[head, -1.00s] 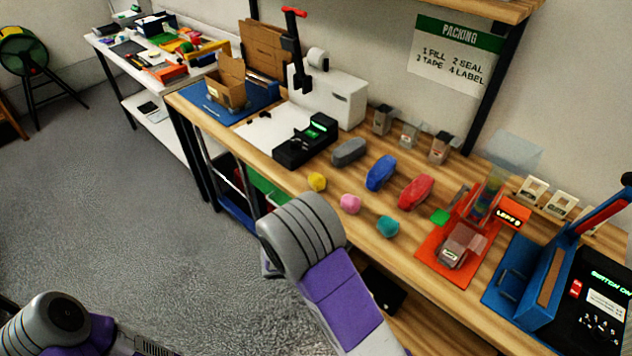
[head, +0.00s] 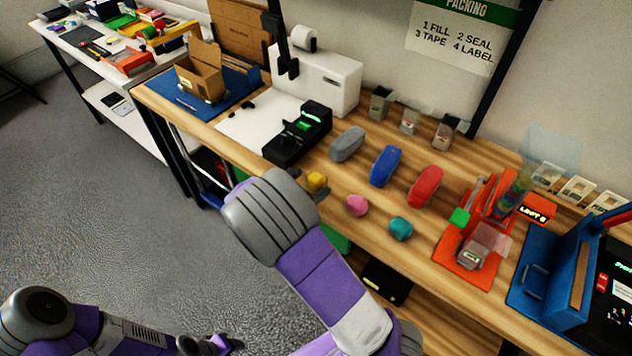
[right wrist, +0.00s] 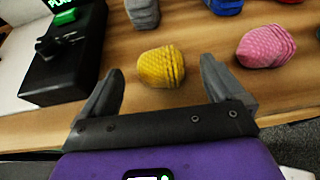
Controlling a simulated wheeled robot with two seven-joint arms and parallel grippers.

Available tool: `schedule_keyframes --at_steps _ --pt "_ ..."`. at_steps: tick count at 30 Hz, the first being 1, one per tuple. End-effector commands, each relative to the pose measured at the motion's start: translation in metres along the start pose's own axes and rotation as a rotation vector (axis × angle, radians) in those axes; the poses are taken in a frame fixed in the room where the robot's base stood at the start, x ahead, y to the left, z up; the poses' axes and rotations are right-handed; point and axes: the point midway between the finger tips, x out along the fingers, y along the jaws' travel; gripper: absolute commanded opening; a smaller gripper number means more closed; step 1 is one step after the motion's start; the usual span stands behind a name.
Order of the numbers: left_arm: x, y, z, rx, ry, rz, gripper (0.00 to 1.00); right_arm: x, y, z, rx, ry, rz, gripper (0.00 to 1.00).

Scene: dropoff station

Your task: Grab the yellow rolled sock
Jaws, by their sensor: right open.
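The yellow rolled sock (head: 317,180) lies on the wooden table near its front edge. In the right wrist view the sock (right wrist: 161,67) shows as a ribbed yellow bundle. My right gripper (head: 308,184) is open at the sock, its forearm partly hiding the table edge in the head view. In the right wrist view its two fingers (right wrist: 163,62) stand on either side of the sock, with a gap on both sides. My left gripper (head: 222,345) is low at the bottom of the head view, away from the table; its jaws are too unclear to read.
A pink rolled sock (head: 357,205) and a teal one (head: 401,229) lie to the right of the yellow one. Grey (head: 347,144), blue (head: 386,166) and red (head: 425,185) bundles lie behind. A black device (head: 298,135) stands to the left, close to the gripper.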

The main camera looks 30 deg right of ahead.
Motion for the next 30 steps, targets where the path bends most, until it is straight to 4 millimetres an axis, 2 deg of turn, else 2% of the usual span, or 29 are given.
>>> schedule_keyframes --at_steps 3,6,13,24,30 --pt "0.009 -0.004 -0.001 0.0 0.001 0.0 0.43 0.021 -0.002 -0.003 0.001 0.0 -0.003 0.96" --pt "0.012 -0.004 -0.001 0.0 0.001 0.0 0.43 0.033 -0.002 -0.002 0.0 0.0 -0.002 0.96" --pt "0.011 -0.004 -0.001 0.0 0.001 0.0 0.43 0.034 -0.001 0.0 0.0 0.0 0.0 0.96" --pt "0.011 -0.004 -0.001 0.0 0.001 0.0 0.43 0.034 -0.001 0.0 0.0 0.0 -0.001 0.4" --pt "0.011 -0.004 -0.001 0.0 0.001 0.0 0.43 0.034 -0.001 0.0 0.0 0.0 -0.001 0.4"
